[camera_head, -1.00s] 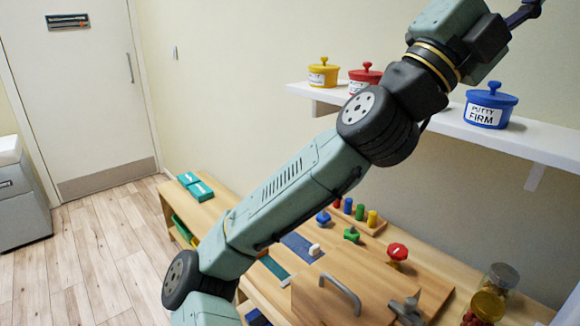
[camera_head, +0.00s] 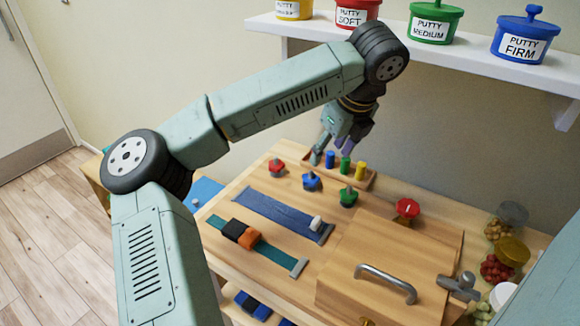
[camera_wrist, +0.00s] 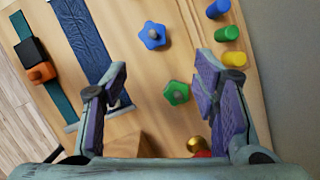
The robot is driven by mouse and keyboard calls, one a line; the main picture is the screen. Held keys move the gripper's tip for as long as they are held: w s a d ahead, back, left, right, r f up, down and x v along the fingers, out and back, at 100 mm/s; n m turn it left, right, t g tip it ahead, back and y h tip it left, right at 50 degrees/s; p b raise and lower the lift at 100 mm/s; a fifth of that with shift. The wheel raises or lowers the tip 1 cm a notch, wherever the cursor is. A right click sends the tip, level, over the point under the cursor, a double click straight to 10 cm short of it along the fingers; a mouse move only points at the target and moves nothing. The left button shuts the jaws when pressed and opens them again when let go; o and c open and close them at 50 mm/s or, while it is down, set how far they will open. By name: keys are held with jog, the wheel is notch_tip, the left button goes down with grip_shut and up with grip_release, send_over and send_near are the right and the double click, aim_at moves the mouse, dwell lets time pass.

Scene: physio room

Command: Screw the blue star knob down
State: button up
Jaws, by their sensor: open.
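The blue star knob (camera_head: 312,181) sits on the wooden board between a red star knob (camera_head: 276,166) and a green star knob (camera_head: 348,196). In the wrist view the blue star knob (camera_wrist: 153,36) lies ahead of the fingers, near the top middle, and the green one (camera_wrist: 176,92) is nearer, between them. My gripper (camera_head: 336,146) is open and empty above the back of the board, close to the coloured pegs. In the wrist view my gripper (camera_wrist: 160,88) has its purple-padded fingers wide apart. How far the blue knob stands off the board cannot be told.
Red, blue, green and yellow pegs stand in a block (camera_head: 366,178) behind the knobs. A blue denim strip (camera_head: 270,210) and a teal strap (camera_head: 285,255) lie in front. A wooden box with a metal handle (camera_head: 385,285), a red knob (camera_head: 407,208) and jars (camera_head: 506,262) are at right.

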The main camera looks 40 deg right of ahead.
aim_at(311, 178)
jog(key=shift+y, duration=0.3)
jog(key=p+x, duration=0.1)
jog(key=x, duration=0.2)
jog(key=p+x, duration=0.1)
jog(key=x, duration=0.3)
jog(key=w+x, duration=0.1)
jog(key=x, duration=0.3)
jog(key=shift+s+a+r+p, duration=0.1)
jog(key=shift+a+r+p, duration=0.15)
jog(key=shift+p, duration=0.15)
jog(key=c, duration=1.2)
jog(key=shift+o, duration=0.2)
jog(key=shift+t, duration=0.3)
jog(key=shift+f+b, duration=0.1)
jog(key=shift+b, duration=0.35)
